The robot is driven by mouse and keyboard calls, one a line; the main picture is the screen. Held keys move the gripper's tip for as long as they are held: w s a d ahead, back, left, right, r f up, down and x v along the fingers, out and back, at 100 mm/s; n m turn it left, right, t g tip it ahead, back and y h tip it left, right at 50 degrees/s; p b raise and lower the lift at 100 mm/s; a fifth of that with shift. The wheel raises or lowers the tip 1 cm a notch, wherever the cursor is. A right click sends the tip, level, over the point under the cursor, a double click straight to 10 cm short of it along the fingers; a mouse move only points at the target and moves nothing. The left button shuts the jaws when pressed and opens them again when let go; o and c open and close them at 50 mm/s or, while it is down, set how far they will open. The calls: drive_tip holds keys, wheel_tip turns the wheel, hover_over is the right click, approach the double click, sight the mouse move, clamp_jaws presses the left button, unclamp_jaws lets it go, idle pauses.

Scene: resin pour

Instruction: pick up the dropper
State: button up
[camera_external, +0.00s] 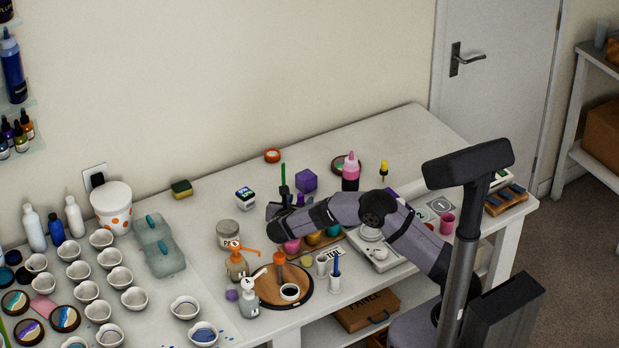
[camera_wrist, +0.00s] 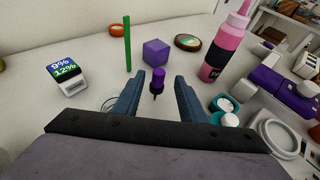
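A small dropper with a purple bulb and a thin dark tip (camera_wrist: 158,77) is in the wrist view, between the two fingers of my gripper (camera_wrist: 156,88). It appears upright, with a visible gap to each finger. I cannot tell its exact depth relative to the fingertips. My gripper is open. In the external view my gripper (camera_external: 289,196) is low over the middle of the bench, in front of the purple cube (camera_external: 306,180). The arm partly covers this area, and I cannot make out the dropper clearly there.
A green stick (camera_wrist: 127,43) and the purple cube (camera_wrist: 156,52) stand behind the dropper. A pink bottle (camera_wrist: 225,42) is at right, and a percent display (camera_wrist: 67,72) at left. Cups and jars crowd the bench front.

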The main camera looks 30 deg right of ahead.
sight(301, 199)
drive_tip(key=shift+p+x, duration=0.8)
drive_tip(key=shift+x, duration=0.85)
drive_tip(key=shift+p+x, duration=0.65)
drive_tip(key=shift+x, duration=1.35)
drive_tip(key=shift+w+a, duration=0.1)
clamp_jaws()
